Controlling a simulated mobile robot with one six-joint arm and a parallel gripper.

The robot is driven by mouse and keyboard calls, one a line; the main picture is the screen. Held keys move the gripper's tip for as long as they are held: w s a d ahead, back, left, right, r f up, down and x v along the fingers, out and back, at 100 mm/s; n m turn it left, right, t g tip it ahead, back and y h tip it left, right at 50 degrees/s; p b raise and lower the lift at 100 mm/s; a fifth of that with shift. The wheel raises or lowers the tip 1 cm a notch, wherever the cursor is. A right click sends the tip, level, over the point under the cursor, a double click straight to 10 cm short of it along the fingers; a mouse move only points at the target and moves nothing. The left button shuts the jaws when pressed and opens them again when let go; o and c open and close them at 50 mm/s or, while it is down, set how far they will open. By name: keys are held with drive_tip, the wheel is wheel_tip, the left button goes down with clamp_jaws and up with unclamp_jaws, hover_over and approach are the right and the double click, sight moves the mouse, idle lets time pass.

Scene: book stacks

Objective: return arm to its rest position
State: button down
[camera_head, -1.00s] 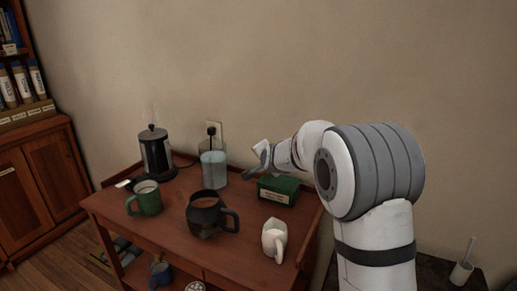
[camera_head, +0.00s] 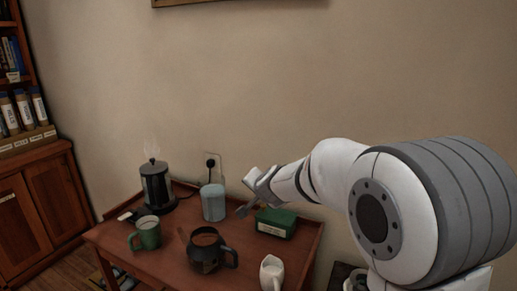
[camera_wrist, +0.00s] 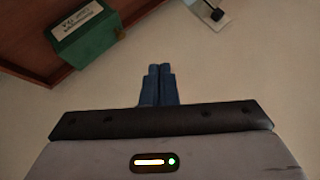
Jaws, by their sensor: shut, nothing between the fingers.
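My gripper (camera_head: 243,211) is in the head view above the back of the wooden table (camera_head: 155,268), just left of the green box (camera_head: 276,222). In the wrist view my gripper's fingers (camera_wrist: 158,72) are together and empty, with the plain wall beyond them. The green box also shows in the wrist view (camera_wrist: 88,35), at the upper left and apart from the fingers. My arm reaches in from the right of the head view.
A wall socket (camera_head: 212,163) is behind. A cabinet (camera_head: 40,190) stands at left.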

drive_tip(key=s+d+r+n+g+h+p, duration=0.1)
drive_tip(key=s+d, duration=0.4)
drive_tip(key=s, duration=0.6)
drive_tip(key=s+d+r+n+g+h+p, duration=0.1)
drive_tip(key=s+d+r+n+g+p, duration=0.1)
drive_tip(key=s, duration=1)
drive_tip(key=s+d+r+n+g+p, duration=0.2)
drive_tip(key=s+d+n+g+p, duration=0.2)
drive_tip(key=s+d, duration=0.5)
drive_tip(key=shift+s+r+g+h+p, duration=0.2)
drive_tip(key=shift+s+g+h+p, duration=0.3)
drive_tip(key=shift+s+p, duration=0.6)
